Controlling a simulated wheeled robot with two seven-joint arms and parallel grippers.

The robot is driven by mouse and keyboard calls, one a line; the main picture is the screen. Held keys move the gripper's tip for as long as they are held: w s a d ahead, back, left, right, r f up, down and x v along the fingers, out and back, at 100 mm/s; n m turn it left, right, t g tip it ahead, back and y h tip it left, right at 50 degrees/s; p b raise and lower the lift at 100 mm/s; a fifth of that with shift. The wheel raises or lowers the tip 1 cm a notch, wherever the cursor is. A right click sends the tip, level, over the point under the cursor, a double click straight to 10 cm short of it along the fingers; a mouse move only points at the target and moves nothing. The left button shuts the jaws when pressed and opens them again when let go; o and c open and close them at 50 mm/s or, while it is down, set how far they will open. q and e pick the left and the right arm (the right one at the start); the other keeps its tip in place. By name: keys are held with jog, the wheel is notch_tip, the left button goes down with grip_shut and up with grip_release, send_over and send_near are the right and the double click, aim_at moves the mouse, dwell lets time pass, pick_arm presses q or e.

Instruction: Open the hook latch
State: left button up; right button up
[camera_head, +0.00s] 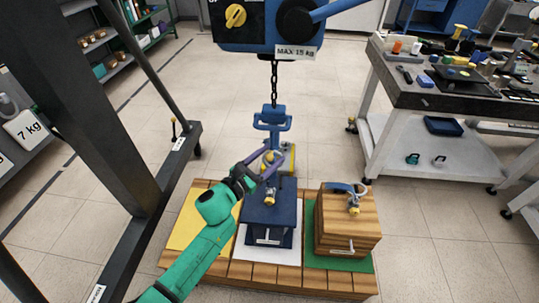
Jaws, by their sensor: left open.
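A blue hook block (272,122) with a handle hangs on a dark chain (274,82) below the blue hoist. Its lower end, where the hook and latch would be, is small and partly hidden by my fingers, so I cannot tell the latch's state. My left gripper (274,158) reaches in from the lower left. Its purple fingers are open around the brass-coloured part under the hook block; contact cannot be told. Just below is a dark blue box (268,219) with a brass-coloured fitting (270,197) on top. My right gripper is out of view.
The blue box stands on a wooden pallet (318,282) with yellow, white and green panels. A wooden box (347,224) with a blue strap stands on the green panel. The hoist (262,27) hangs above, a dark frame (150,200) stands left, and a tool cart (425,98) is right.

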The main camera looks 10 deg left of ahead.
pick_arm(q)
grip_shut()
jog(key=shift+s+f, duration=0.1)
dwell(1.3)
